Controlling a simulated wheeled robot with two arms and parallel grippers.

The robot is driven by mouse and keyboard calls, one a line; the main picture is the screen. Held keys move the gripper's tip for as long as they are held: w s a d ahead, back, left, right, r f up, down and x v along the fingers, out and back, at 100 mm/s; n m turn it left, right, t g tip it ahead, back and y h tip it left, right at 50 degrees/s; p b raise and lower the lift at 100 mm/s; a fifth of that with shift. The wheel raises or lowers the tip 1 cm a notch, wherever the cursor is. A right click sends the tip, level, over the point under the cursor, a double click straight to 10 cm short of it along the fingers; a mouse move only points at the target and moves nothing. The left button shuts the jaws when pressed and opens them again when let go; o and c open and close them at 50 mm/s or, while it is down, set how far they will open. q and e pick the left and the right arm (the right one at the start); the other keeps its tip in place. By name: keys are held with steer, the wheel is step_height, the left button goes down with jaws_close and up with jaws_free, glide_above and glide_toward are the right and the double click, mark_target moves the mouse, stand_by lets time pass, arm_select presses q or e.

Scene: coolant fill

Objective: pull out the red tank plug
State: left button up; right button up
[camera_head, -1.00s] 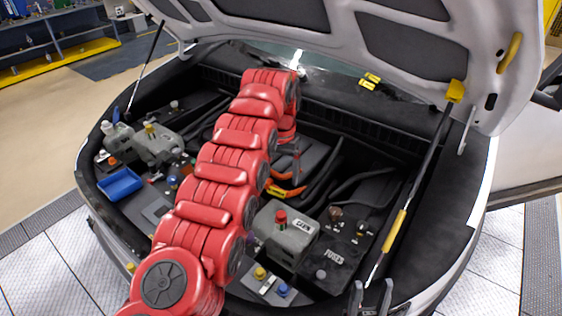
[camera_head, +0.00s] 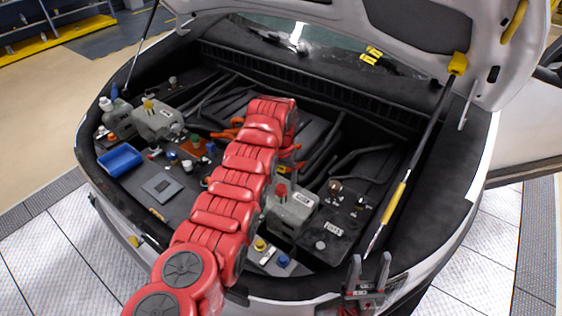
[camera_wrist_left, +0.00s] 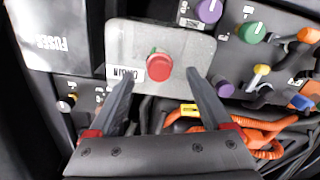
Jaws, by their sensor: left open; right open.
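The red tank plug (camera_head: 282,189) sits upright in the top of a grey tank (camera_head: 292,215) near the middle of the engine bay. In the left wrist view the round red plug (camera_wrist_left: 159,66) stands on the grey tank (camera_wrist_left: 190,50), which bears a white label. My left gripper (camera_wrist_left: 158,80) is open, its two dark fingers pointing toward the tank with the plug ahead between their tips. They do not appear to touch the plug. My right gripper (camera_head: 369,268) is open and empty at the car's front edge.
A blue tray (camera_head: 120,159) and another grey tank (camera_head: 157,122) are at the left of the bay. Yellow and blue caps (camera_head: 283,261) sit in front of the plug's tank. Orange hoses (camera_wrist_left: 262,130) run beside it. A hood prop (camera_head: 410,160) rises at the right.

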mark_target(281, 187)
arm_select(q)
steer(key=shift+f+b, duration=0.75)
steer(key=shift+f, duration=1.25)
steer(key=shift+r, duration=0.1)
jaws_close()
steer(key=c, duration=0.8)
jaws_free()
steer(key=c, duration=0.3)
steer(key=shift+c, duration=0.2)
steer(key=shift+r, duration=0.15)
steer(key=shift+r+p, duration=0.15)
steer(key=shift+p, duration=0.15)
